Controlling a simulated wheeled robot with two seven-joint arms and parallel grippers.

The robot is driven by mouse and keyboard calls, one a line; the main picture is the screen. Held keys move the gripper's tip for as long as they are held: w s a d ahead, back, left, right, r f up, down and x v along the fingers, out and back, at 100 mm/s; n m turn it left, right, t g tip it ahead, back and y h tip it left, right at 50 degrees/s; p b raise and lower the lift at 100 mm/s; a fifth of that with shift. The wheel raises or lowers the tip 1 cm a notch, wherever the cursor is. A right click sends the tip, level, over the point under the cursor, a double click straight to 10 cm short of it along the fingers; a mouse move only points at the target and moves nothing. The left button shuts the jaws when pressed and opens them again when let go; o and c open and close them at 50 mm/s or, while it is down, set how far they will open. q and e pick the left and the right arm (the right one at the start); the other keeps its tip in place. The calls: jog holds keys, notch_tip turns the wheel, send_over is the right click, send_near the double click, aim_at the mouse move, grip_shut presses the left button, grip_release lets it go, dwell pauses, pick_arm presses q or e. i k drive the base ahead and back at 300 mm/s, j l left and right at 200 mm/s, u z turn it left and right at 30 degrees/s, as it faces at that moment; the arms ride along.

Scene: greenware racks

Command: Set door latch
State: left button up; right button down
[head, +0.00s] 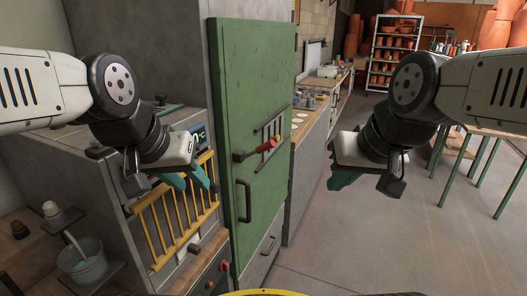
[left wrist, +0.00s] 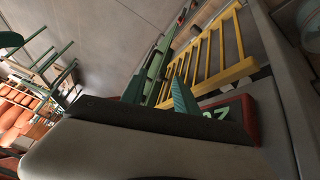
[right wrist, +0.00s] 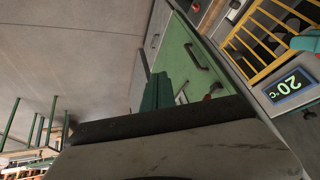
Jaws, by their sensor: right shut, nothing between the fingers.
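A green door (head: 250,80) stands upright in the middle of the head view and looks shut. A dark latch lever with a red grip (head: 266,147) crosses it roughly level, its red end toward the right. A dark pull handle (head: 245,202) sits below. The right wrist view also shows the green door (right wrist: 188,58), partly hidden by my fingers. My left gripper (head: 188,181) is open and empty, left of the door and in front of a yellow guard. My right gripper (head: 345,178) is shut and empty, to the right of the door and apart from it.
The yellow barred guard (head: 159,238) and a temperature display (right wrist: 290,86) are on the cabinet left of the door. A bucket (head: 82,264) stands at lower left. A green-legged table (head: 487,150) is at right. The floor (head: 400,235) at right is clear.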

aim_at(269, 144)
jog(key=l+u, duration=1)
jog(key=k+l, duration=0.05)
jog(key=l, duration=0.05)
